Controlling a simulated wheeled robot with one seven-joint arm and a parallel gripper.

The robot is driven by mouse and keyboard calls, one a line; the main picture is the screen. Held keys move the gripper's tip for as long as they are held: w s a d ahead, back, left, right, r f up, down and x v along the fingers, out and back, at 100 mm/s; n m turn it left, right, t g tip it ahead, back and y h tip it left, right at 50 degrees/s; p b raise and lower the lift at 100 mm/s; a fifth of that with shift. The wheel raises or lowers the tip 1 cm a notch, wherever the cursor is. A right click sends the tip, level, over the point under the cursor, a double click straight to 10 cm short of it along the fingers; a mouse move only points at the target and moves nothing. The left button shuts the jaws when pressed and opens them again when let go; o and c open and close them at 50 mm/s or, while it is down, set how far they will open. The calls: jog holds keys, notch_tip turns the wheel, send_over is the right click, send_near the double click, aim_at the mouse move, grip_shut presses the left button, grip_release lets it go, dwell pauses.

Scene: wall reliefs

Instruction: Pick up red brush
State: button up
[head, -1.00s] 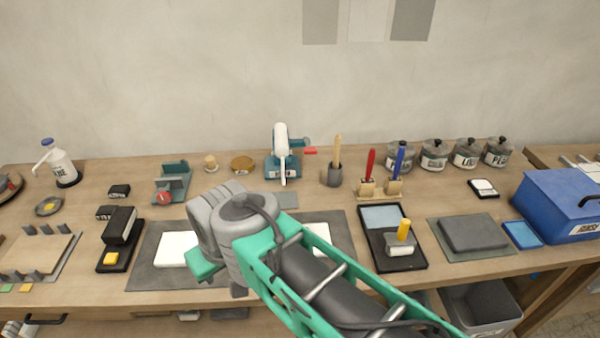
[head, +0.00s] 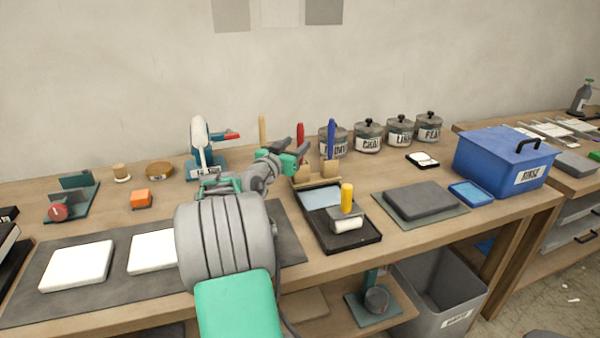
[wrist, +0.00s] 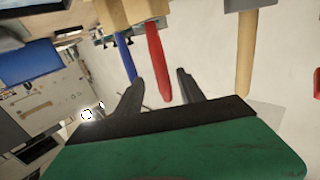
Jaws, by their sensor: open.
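The red brush (head: 300,141) stands upright, handle up, in a wooden holder (head: 303,182) at the back of the bench. A blue brush (head: 331,139) stands just right of it. My gripper (head: 301,152) is in front of the red brush and partly covers it in the head view. In the wrist view my gripper (wrist: 160,80) is open, with the red brush (wrist: 159,62) showing beyond and between its fingertips. The blue brush (wrist: 125,56) shows left of it there. Nothing is held, and whether a finger touches the red handle I cannot tell.
A wooden-handled tool (head: 262,129) stands left of the red brush. Labelled jars (head: 368,136) stand behind to the right. A black tray (head: 345,235) with a yellow-handled roller (head: 347,200) lies in front. A blue box (head: 505,165) is at the right.

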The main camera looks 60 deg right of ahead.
jog(key=d+p, duration=0.1)
jog(key=d, duration=0.6)
jog(key=shift+w+d+r, duration=0.15)
jog(key=shift+r, duration=0.1)
grip_shut()
